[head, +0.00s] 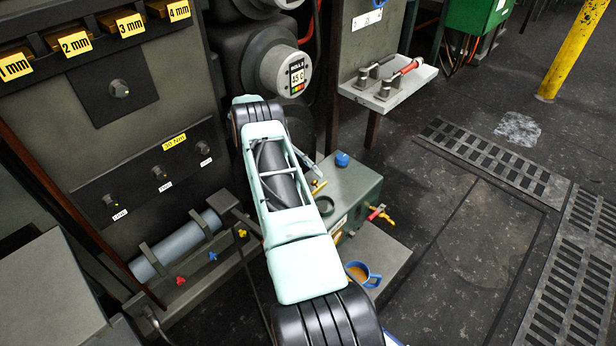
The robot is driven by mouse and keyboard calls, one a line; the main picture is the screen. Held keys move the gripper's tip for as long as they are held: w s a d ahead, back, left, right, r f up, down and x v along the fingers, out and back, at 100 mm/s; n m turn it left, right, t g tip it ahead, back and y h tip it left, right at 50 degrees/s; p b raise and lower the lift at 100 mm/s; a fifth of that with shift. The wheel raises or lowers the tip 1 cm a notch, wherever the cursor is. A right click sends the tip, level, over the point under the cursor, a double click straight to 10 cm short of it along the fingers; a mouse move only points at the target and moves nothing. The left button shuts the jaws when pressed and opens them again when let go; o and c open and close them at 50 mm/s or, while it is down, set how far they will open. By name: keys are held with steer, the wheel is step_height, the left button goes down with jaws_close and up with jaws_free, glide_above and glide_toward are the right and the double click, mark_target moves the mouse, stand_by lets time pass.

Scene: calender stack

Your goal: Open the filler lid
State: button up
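A grey-green metal box (352,190) stands on the floor right of my arm, beside the machine. A blue round cap (342,159) sits on its top near the back. A dark round fitting (325,206) is on its top near the front left, partly beside my arm link. I cannot tell which of these is the filler lid, or whether it is open. My arm crosses the middle of the view and covers the box's left side. My gripper cannot be made out; the arm hides that area.
A red-handled valve (381,214) sticks out of the box's right side. A shelf (389,85) with a red-handled tool (405,70) is behind. A yellow post (573,48) stands far right.

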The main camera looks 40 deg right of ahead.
steer(key=shift+r, duration=0.1)
step_height(320, 180, up, 10)
stand_by(0.5)
